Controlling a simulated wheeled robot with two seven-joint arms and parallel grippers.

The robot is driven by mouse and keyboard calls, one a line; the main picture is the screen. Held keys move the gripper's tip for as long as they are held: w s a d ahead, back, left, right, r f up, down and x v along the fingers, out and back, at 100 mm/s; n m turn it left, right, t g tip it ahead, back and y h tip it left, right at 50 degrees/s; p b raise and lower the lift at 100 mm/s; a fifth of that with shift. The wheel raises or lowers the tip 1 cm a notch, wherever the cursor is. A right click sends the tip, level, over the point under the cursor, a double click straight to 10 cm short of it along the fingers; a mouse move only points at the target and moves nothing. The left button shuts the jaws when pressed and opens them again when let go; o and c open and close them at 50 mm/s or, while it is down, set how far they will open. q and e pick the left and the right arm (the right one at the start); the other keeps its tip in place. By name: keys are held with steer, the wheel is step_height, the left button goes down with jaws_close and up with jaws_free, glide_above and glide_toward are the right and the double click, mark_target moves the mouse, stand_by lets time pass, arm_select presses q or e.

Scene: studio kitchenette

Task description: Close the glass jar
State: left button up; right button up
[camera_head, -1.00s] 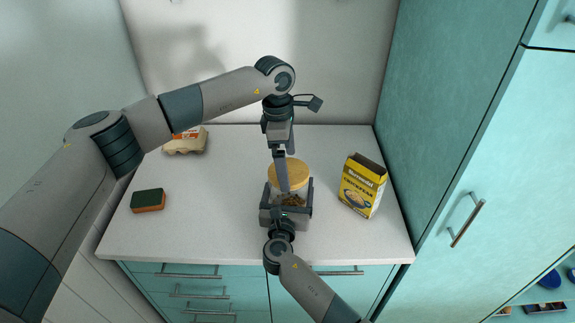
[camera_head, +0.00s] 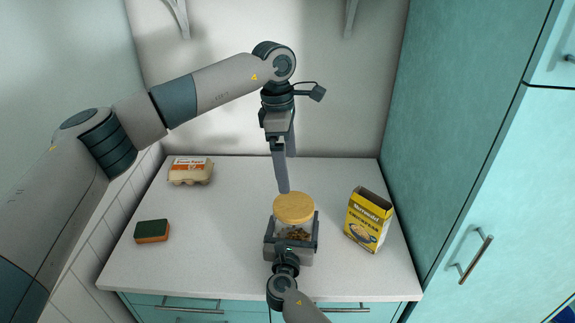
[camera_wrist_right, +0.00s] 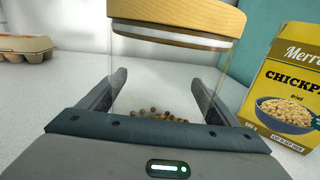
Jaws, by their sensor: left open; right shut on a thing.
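The glass jar (camera_head: 299,233) stands upright on the counter with small brown bits at its bottom. Its round wooden lid (camera_head: 294,207) rests on top of the jar; it also shows in the right wrist view (camera_wrist_right: 185,17), with a pale rim under the wood. I cannot tell whether it is pressed fully down. My right gripper (camera_head: 292,238) is shut on the jar's body from the front, one finger on each side. My left gripper (camera_head: 287,173) is open and empty, pointing down just above and behind the lid, apart from it.
A yellow chickpea box (camera_head: 369,220) stands to the right of the jar. An egg carton (camera_head: 190,172) lies at the back left and a green and orange sponge (camera_head: 152,231) at the left. The counter (camera_head: 221,235) between sponge and jar is clear.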

steer(key=o, duration=1.5)
steer(key=shift+c, duration=0.2)
arm_select(q)
step_height(320, 180, down, 4)
steer(key=b, duration=0.3)
steer(key=shift+b, duration=0.4)
arm_select(e)
steer(key=s, duration=0.5)
steer(key=s+a, duration=0.1)
steer(key=s, duration=0.4)
steer(key=s+a, duration=0.1)
steer(key=s, duration=0.5)
steer(key=shift+f, duration=0.15)
steer(key=shift+s, duration=0.6)
arm_select(q)
steer(key=shift+s+f, duration=0.1)
steer(key=shift+f, duration=0.05)
arm_select(e)
steer(key=shift+s, duration=0.15)
